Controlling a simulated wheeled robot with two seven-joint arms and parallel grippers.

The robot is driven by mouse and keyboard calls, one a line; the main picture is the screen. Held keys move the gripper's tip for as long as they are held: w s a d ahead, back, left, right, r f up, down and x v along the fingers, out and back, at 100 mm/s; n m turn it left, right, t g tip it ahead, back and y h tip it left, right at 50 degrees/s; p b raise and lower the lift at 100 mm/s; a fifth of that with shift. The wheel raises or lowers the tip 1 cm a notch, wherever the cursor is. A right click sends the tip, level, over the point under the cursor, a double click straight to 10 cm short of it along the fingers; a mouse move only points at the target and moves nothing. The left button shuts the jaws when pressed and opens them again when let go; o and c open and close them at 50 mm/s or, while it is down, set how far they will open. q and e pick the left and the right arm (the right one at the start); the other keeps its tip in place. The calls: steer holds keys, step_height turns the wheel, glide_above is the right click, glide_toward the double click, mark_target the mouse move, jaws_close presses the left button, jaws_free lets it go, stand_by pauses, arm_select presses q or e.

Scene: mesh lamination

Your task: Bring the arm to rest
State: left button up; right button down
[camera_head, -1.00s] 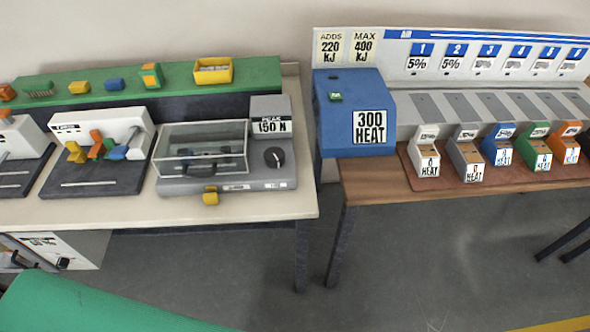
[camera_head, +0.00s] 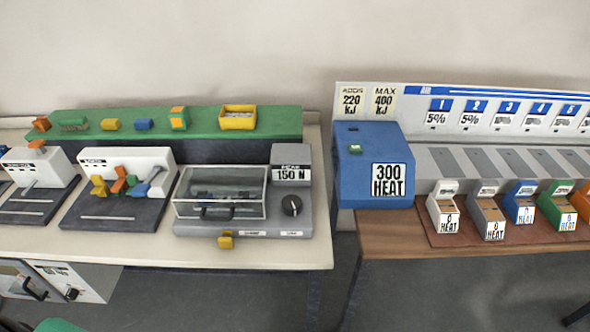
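Neither gripper shows in the head view, and no arm is clearly visible there. A cream workbench (camera_head: 100,243) fills the left side. On it stands a grey press (camera_head: 250,248) with a clear-lidded box, a dark knob and a label reading 150 N. A blue heater box (camera_head: 372,150) labelled 300 HEAT stands at the left end of a brown table (camera_head: 400,240) on the right. To its right stand several small bins, such as a white bin (camera_head: 445,215) and a blue bin (camera_head: 520,205).
A green shelf (camera_head: 275,120) at the back holds small coloured blocks and a yellow tray (camera_head: 238,121). A white panel (camera_head: 400,103) with numbered percent cards stands behind the heater. A gap separates the tables. Grey floor (camera_head: 470,290) shows in front. A green surface (camera_head: 58,325) shows at bottom left.

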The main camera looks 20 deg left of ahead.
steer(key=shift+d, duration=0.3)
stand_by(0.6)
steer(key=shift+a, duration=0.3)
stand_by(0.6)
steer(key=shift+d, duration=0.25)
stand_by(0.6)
